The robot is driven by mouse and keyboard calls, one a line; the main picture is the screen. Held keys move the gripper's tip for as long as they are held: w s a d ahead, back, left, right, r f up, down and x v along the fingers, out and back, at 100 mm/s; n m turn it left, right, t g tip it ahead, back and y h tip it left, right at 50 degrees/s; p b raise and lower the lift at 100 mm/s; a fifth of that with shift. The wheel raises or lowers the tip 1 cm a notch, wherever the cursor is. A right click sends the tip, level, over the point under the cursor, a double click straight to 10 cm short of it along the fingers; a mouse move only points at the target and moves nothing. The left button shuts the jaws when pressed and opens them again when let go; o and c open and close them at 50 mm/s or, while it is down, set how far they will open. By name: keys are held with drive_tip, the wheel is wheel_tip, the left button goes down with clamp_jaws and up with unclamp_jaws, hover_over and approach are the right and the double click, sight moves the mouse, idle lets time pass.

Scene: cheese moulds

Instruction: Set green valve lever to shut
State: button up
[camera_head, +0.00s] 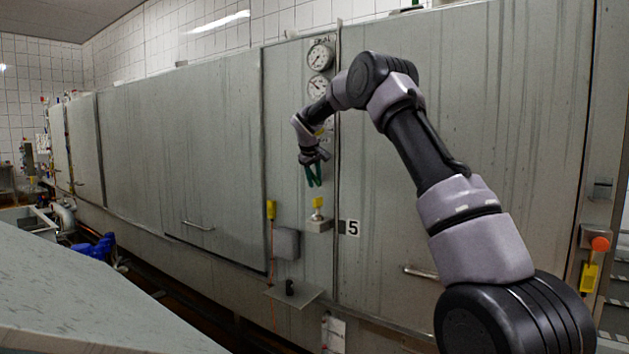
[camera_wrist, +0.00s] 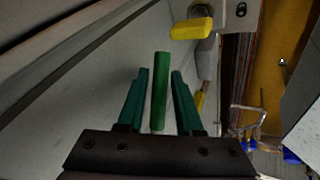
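The green valve lever (camera_wrist: 160,88) is a straight bar in the wrist view. It stands between the two teal fingers of my gripper (camera_wrist: 160,73), with a narrow gap on each side. The fingers are apart and do not visibly touch it. In the head view my gripper (camera_head: 314,175) points down in front of the steel panel, below the gauges. There the lever cannot be told apart from the green fingers. The lever's pivot and any open or shut marking are hidden.
A yellow valve handle (camera_head: 318,203) sits just below my gripper and a yellow handle also shows in the wrist view (camera_wrist: 192,28). Another yellow handle (camera_head: 271,209) is to the left. Gauges (camera_head: 320,55) are above. A small shelf (camera_head: 293,294) sticks out lower down.

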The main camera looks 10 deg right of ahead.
drive_tip(key=shift+c, duration=0.2)
clamp_jaws()
idle(1.3)
